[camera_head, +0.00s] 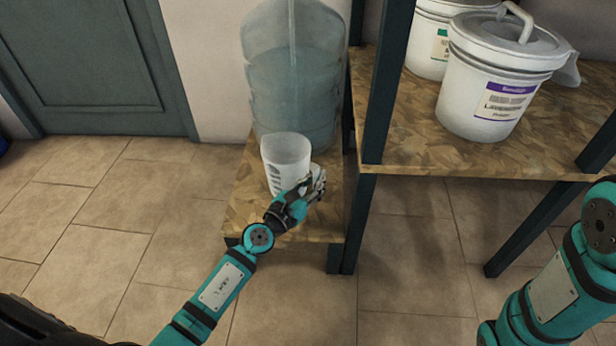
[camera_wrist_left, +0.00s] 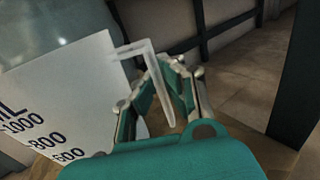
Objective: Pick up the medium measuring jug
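The measuring jug (camera_head: 285,160) is a translucent white cup that stands upright on the low wooden shelf, in front of a large water-filled container. In the left wrist view the jug (camera_wrist_left: 70,95) fills the left side, with printed marks 1000, 800 and a lower one. Its white loop handle (camera_wrist_left: 143,47) reaches between my left gripper's fingers. My left gripper (camera_head: 314,184) is at the jug's right side in the head view; its fingers (camera_wrist_left: 158,92) look apart, with the handle between them, and I see no clear grip. My right gripper is out of view.
The large clear container (camera_head: 295,85) stands just behind the jug. A dark shelf post (camera_head: 385,85) rises close to the right of my left gripper. White lidded drums (camera_head: 490,95) stand on the higher wooden shelf (camera_head: 415,145).

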